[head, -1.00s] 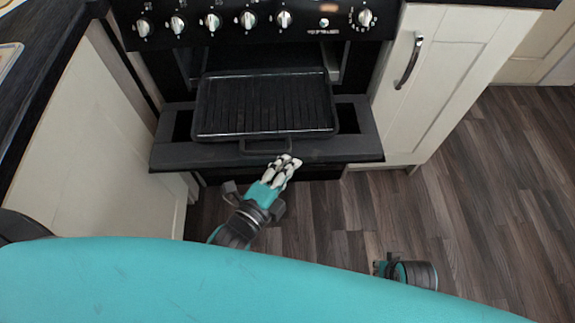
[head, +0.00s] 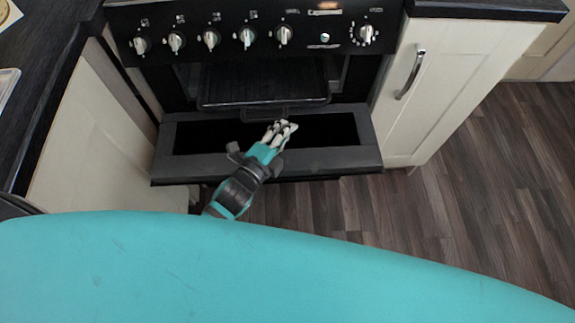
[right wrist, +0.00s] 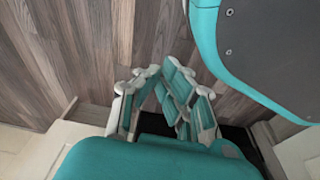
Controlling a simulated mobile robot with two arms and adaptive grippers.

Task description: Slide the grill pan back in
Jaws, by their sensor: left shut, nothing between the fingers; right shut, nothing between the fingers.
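The black ribbed grill pan (head: 262,82) sits mostly inside the grill compartment of the black cooker, with its front rim and handle (head: 268,114) at the opening. The lowered grill door (head: 330,160) lies open below and in front of it. My left gripper (head: 284,126) is shut and empty over the door, its fingertips close to the pan handle; I cannot tell if they touch it. My right gripper shows in the right wrist view (right wrist: 165,82), shut and empty above the wood floor. It is out of the head view.
A row of knobs (head: 247,37) runs along the panel above the compartment. Cream cupboards stand on both sides, the right one (head: 450,85) with a metal handle (head: 411,75). The dark wood floor (head: 470,200) at the right is clear.

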